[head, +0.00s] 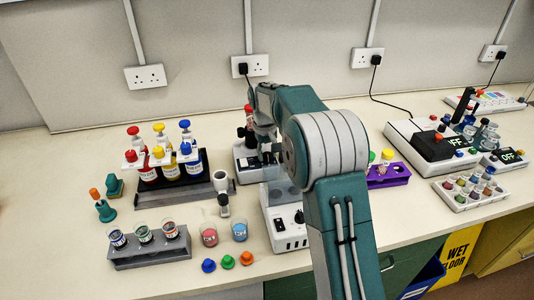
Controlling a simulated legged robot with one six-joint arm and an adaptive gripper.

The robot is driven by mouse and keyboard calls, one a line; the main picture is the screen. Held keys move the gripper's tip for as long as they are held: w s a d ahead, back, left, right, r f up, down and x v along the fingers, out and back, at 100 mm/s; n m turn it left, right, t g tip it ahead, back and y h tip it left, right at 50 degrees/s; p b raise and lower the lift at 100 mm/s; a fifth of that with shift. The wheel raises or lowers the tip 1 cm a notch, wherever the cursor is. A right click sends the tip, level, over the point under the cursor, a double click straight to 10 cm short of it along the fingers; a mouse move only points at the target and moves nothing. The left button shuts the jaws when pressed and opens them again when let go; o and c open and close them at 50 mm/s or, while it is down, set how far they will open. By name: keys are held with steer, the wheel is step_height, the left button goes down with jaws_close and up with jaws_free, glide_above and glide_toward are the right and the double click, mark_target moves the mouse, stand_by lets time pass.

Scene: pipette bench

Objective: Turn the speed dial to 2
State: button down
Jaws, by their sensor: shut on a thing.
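My gripper (267,158) points down at the middle of the bench, partly hidden by my own arm. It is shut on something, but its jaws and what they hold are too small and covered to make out. It is at the right side of a small white and dark device (244,175), close above it or touching. A white box-shaped device (286,232) stands in front, with a dark round knob (299,216) on its face. My gripper is behind and apart from that knob. I cannot tell which control is the speed dial, or read its setting.
A black rack (199,190) of capped bottles and a grey rack (160,254) of cups stand at left. Two small beakers (209,236) and several coloured stoppers (228,262) are near the front edge. A purple rack (388,177) and a white instrument (408,133) stand at right.

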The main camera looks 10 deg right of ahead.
steer(key=shift+f, duration=0.1)
stand_by(0.4)
steer(key=shift+c, duration=1.6)
jaws_free()
steer(key=shift+a, duration=0.1)
step_height(320, 180, up, 12)
steer(key=shift+a, duration=0.35)
